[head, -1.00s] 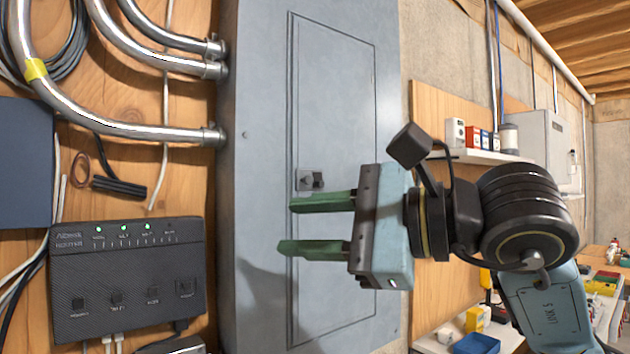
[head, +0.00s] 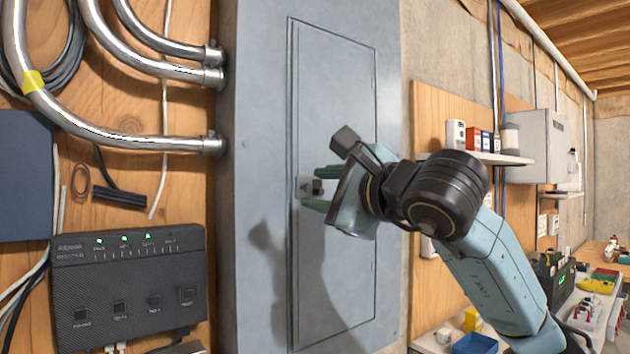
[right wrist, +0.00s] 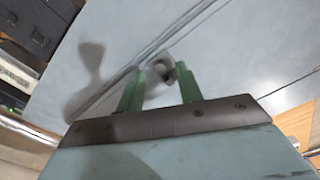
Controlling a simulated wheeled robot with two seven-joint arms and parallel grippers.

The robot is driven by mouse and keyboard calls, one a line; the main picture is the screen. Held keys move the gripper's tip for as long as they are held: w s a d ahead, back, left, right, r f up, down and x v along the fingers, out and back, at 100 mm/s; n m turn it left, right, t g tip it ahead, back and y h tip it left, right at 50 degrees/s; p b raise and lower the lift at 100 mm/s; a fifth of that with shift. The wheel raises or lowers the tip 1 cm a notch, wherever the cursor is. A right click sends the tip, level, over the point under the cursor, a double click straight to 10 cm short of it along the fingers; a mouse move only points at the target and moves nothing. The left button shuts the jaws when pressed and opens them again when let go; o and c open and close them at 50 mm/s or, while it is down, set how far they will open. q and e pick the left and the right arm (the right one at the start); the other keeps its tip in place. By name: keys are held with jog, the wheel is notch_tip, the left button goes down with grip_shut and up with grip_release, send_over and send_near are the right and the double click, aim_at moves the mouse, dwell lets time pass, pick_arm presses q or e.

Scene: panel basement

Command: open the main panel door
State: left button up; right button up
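The main panel door (head: 345,110) is a grey rectangle set in the grey panel box (head: 262,60) on the wall. It looks shut. Its small latch (head: 305,186) sits at the door's left edge; it also shows in the right wrist view (right wrist: 162,70). My right gripper (head: 312,188) is in front of the latch, its green fingers open, one above and one below it in the head view. In the right wrist view the latch lies between the fingertips (right wrist: 160,76); whether they touch it I cannot tell. My left gripper is not in view.
Metal conduits (head: 120,130) enter the box's left side. A black router-like device (head: 130,285) hangs at lower left. A shelf (head: 490,158) with small boxes and a cluttered bench (head: 590,310) are at right.

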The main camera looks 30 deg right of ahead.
jog(key=shift+w+a, duration=0.1)
jog(key=shift+w, duration=0.9)
grip_shut()
